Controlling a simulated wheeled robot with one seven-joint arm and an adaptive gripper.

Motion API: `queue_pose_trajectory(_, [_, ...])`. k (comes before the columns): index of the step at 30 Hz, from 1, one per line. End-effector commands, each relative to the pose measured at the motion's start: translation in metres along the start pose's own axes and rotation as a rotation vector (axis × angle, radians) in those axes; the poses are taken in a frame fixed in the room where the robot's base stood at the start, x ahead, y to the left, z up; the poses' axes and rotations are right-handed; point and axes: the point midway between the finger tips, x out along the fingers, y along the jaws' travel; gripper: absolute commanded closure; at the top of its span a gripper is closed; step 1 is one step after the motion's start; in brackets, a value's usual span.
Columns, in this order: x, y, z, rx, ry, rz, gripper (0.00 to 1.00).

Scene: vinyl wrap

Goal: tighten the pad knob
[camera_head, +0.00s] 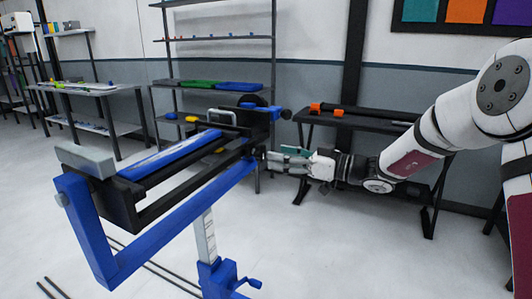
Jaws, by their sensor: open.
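A long blue and black clamping stand (178,218) reaches from the left front to the middle of the view. A small dark round knob (286,115) sticks out on the right of its far end, beside a blue part (276,113); it may be the pad knob, but I cannot tell for sure. My gripper (272,161) comes in from the right, with its fingers pointing left toward the stand's far end. It is open, lies below the dark knob in the picture and appears to hold nothing. I cannot tell whether its fingertips touch the stand.
A blue crank handle (252,283) sits low on the stand's column (206,236). A black table (372,118) with an orange-ended bar (350,109) stands behind my arm. Shelves with blue and green trays (200,84) stand at the back. The floor at right front is clear.

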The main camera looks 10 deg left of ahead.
Motion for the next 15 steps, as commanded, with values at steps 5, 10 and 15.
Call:
queue_pose_trajectory(5, [0.031,-0.001,0.000,0.000,0.001,-0.003,0.41])
queue_pose_trajectory(10, [0.047,0.000,0.000,-0.001,0.000,-0.002,0.41])
queue_pose_trajectory(15, [0.052,0.000,0.000,0.000,-0.001,0.000,0.41])
